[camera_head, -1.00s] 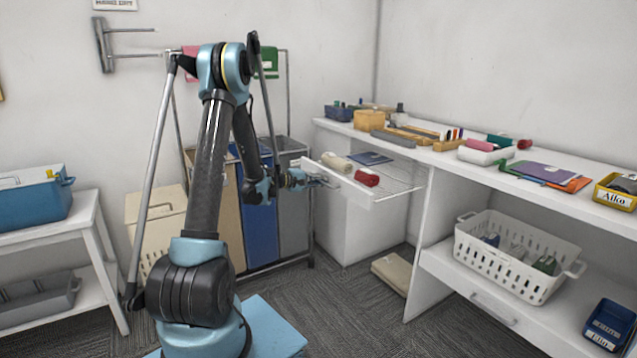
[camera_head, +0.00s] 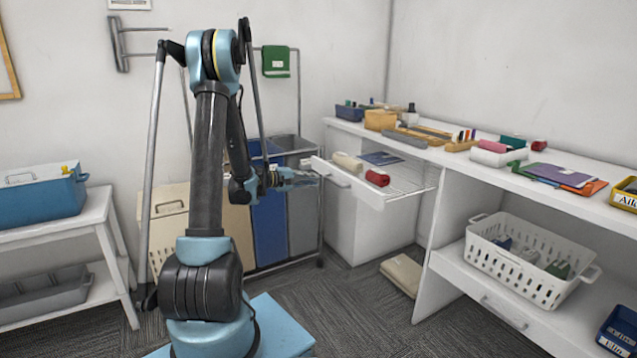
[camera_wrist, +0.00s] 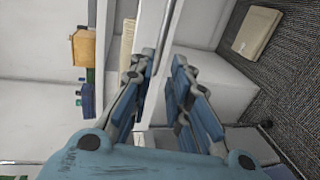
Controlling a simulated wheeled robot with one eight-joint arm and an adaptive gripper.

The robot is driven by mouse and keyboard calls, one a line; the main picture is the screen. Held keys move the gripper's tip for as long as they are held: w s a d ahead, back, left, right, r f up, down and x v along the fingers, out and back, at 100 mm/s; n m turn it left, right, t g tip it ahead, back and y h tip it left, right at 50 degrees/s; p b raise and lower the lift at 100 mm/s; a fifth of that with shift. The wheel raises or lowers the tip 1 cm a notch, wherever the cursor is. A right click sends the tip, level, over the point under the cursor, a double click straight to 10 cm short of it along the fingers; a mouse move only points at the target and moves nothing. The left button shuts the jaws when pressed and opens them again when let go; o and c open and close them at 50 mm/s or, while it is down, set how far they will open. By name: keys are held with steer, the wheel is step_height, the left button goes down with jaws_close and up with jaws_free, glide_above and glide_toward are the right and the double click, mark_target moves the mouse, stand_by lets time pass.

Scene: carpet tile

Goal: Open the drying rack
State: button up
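The pull-out rack (camera_head: 332,177), a white-fronted drawer with wire sides and a bar handle, stands out from the white cabinet under the counter. A cream roll (camera_head: 346,162), a red roll (camera_head: 377,178) and a blue flat item lie in it. My gripper (camera_head: 314,180) is just left of the rack's front, near its handle. In the wrist view my gripper's two fingers (camera_wrist: 160,75) are spread apart, with the pale rack front seen beyond and between them. It holds nothing that I can see; whether a fingertip touches the handle is unclear.
Tall bins (camera_head: 303,215) stand behind my arm, close to the rack. A folded beige item (camera_head: 401,274) lies on the carpet below. A white basket (camera_head: 520,268) sits on the right shelf. A wall rack (camera_head: 120,45) hangs upper left.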

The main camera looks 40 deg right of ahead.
steer(key=shift+v, duration=1.15)
steer(key=a+r+t+y, duration=0.2)
steer(key=a+y, duration=0.1)
steer(key=a, duration=0.9)
steer(key=a+r+t+y, duration=0.2)
steer(key=a+y, duration=0.1)
steer(key=a, duration=1)
steer(key=s+a+f+n+y, duration=0.1)
steer(key=s+a, duration=0.4)
steer(key=a, duration=0.5)
steer(key=s+a+f+t+y, duration=0.1)
steer(key=s+a+f+y, duration=0.2)
steer(key=a, duration=0.7)
steer(key=s+a+f+n+y, duration=0.1)
steer(key=s+a+f+y, duration=0.1)
steer(key=s+a+y, duration=0.3)
steer(key=s+a, duration=0.4)
steer(key=a, duration=0.1)
steer(key=shift+a+f+n, duration=0.15)
steer(key=shift+f+n, duration=0.1)
steer(key=shift+n, duration=0.05)
steer(key=shift+s, duration=0.15)
